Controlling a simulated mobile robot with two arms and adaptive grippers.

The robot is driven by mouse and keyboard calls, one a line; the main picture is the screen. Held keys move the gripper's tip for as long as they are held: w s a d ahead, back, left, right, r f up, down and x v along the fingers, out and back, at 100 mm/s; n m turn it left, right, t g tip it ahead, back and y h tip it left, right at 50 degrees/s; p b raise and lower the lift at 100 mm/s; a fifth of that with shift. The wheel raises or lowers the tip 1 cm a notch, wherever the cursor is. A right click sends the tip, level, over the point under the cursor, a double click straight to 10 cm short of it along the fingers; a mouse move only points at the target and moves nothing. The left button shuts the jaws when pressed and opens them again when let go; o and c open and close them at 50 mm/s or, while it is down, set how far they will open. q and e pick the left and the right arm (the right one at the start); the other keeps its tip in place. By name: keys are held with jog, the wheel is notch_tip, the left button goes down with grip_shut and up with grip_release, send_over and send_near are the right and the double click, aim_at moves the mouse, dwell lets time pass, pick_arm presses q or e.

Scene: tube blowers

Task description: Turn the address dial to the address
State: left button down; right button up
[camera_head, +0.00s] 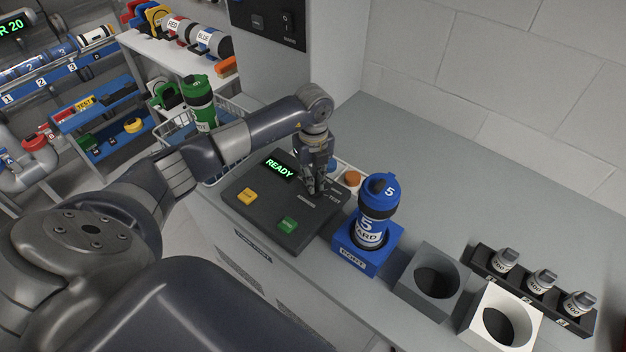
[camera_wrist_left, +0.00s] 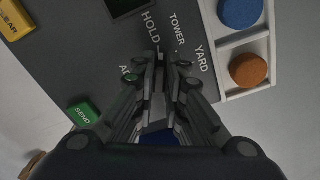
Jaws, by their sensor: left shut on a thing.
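The dark control panel (camera_head: 251,213) lies on the counter with a lit READY display (camera_head: 279,168). My left gripper (camera_head: 313,190) points down at its right part, at the address dial. In the left wrist view the fingers (camera_wrist_left: 160,62) are shut on the dial, which they almost wholly hide. The labels HOLD (camera_wrist_left: 151,26), TOWER (camera_wrist_left: 178,30) and YARD (camera_wrist_left: 201,62) fan out around the fingertips; another label is partly covered. I cannot tell where the dial points. A blue-capped carrier (camera_head: 376,199) marked 5 and YARD stands upright in the blue port (camera_head: 350,254). My right gripper is out of view.
The panel has a yellow button (camera_head: 247,197) and a green SEND button (camera_head: 288,225). A white tray (camera_wrist_left: 232,49) with blue and orange discs sits beside it. A grey holder (camera_head: 432,284), white holder (camera_head: 499,319) and small-bottle rack stand right. The back counter is clear.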

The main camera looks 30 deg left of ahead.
pick_arm(q)
jog(key=m+b, duration=0.2)
jog(key=m, duration=0.1)
jog(key=m+b, duration=0.1)
jog(key=m, duration=0.1)
jog(key=shift+w+d+f+b, duration=0.1)
jog(key=shift+w+d+b, duration=0.05)
jog(key=shift+w+b, duration=0.15)
jog(key=m+b, duration=0.1)
jog(key=m, duration=0.1)
jog(key=m+b, duration=0.2)
jog(key=m, duration=0.1)
jog(key=shift+d+m+b, duration=0.2)
jog(key=shift+m+b, duration=0.1)
jog(key=m+b, duration=0.2)
jog(key=m, duration=0.1)
jog(key=m+b, duration=0.1)
jog(key=m, duration=0.1)
jog(key=shift+d, duration=0.25)
jog(key=shift+d+m+b, duration=0.15)
jog(key=shift+m+b, duration=0.7)
jog(key=shift+m, duration=0.95)
jog(key=shift+r, duration=0.2)
jog(key=c, duration=2)
grip_release()
jog(key=shift+o, duration=0.3)
jog(key=shift+s, duration=0.15)
